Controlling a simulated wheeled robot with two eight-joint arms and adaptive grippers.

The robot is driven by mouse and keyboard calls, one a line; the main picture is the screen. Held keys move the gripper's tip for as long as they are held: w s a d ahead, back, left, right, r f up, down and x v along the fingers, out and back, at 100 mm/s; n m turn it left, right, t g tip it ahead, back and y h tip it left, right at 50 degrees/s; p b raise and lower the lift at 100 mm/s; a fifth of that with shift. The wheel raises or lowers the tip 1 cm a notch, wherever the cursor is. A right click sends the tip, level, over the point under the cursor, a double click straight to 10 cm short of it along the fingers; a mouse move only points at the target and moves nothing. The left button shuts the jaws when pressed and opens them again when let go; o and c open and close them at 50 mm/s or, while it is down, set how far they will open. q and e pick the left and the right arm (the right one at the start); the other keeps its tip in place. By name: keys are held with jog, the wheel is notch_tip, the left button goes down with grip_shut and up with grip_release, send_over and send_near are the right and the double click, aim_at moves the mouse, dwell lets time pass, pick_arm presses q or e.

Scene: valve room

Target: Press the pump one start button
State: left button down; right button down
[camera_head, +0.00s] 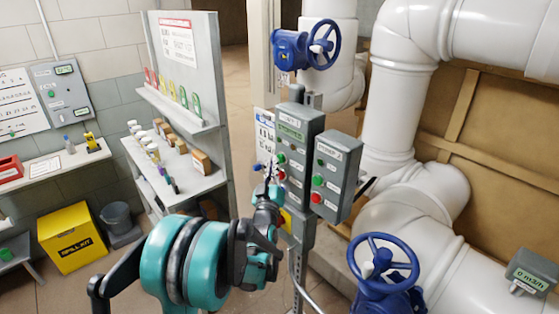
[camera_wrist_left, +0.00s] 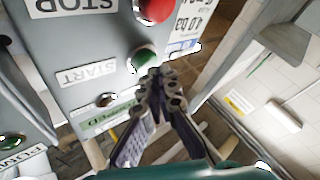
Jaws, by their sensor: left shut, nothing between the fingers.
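A grey control box (camera_head: 300,140) on a post has a green button (camera_head: 281,159) and a red button (camera_head: 281,174) on its face. In the left wrist view, the green button (camera_wrist_left: 145,59) is beside a START label (camera_wrist_left: 86,74), and the red button (camera_wrist_left: 155,9) is by a STOP label. The box's pump name is too small to read. My left gripper (camera_head: 269,172) is shut and empty in front of this box. Its fingertips (camera_wrist_left: 156,76) overlap the green button's edge in the wrist view; I cannot tell whether they touch. My right gripper is out of view.
A second grey box (camera_head: 340,165) with green and red buttons stands close on the right. Blue handwheels (camera_head: 384,264) and white pipes (camera_head: 410,110) fill the right side. A shelf unit (camera_head: 190,168) stands left. A yellow bin (camera_head: 72,238) is on the floor.

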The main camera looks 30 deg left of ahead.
pick_arm(q)
jog(key=shift+w+d, duration=0.15)
jog(key=shift+w, duration=0.3)
dwell(0.6)
jog(key=shift+s, duration=0.2)
jog(key=shift+s+a, duration=0.35)
jog(key=shift+s, duration=0.3)
jog(key=s, duration=0.1)
jog(key=s+a, duration=0.1)
jog(key=s, duration=0.1)
jog(key=s+a, duration=0.1)
jog(key=shift+s+b, duration=0.3)
jog(key=shift+b, duration=0.1)
jog(key=shift+d, duration=0.1)
dwell(0.6)
